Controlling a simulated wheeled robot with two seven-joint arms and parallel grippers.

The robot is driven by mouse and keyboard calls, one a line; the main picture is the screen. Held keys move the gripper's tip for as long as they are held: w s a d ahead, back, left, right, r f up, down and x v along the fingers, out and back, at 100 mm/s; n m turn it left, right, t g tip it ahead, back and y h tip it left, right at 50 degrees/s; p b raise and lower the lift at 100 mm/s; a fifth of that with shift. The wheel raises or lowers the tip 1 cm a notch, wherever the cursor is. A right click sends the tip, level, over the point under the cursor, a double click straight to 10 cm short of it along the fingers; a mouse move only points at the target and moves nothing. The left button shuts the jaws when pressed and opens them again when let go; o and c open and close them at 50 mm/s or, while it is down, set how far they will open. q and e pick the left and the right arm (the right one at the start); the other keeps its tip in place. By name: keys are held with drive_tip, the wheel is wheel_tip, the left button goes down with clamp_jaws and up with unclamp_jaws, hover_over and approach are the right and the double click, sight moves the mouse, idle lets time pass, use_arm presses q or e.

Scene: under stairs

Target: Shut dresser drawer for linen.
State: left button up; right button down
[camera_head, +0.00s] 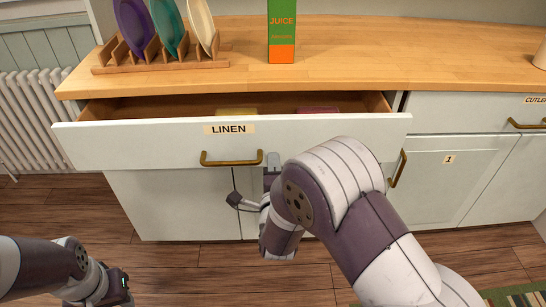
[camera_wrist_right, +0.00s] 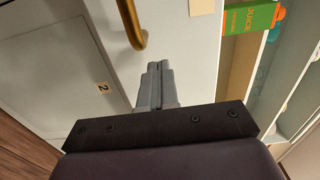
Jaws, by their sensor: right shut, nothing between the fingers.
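The linen drawer (camera_head: 130,142) stands pulled out from the white dresser, with a "LINEN" label (camera_head: 229,129) and a brass handle (camera_head: 231,159) on its front. Folded items, one yellowish and one dark red, show partly inside it. My right gripper (camera_head: 273,160) is at the drawer front, just right of the handle, with its fingers shut and empty. In the right wrist view the closed fingertips (camera_wrist_right: 157,68) point at the white front beside the brass handle (camera_wrist_right: 131,22); I cannot tell whether they touch it. My left gripper (camera_head: 118,290) is low at the bottom left, its fingers unclear.
On the wooden counter (camera_head: 400,65) stand a plate rack (camera_head: 165,66) with several plates and a green juice carton (camera_head: 282,32). A cutlery drawer (camera_head: 460,110) and a cupboard door marked 1 (camera_head: 425,175) are at the right. A radiator (camera_head: 30,115) is at the left.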

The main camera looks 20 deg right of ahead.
sight(273, 146)
drive_tip(key=shift+x, duration=1.55)
drive_tip(key=shift+w, duration=0.1)
drive_tip(key=b+x, duration=0.5)
drive_tip(key=x, duration=0.7)
drive_tip(key=shift+f, duration=0.15)
drive_tip(key=shift+r, duration=0.45)
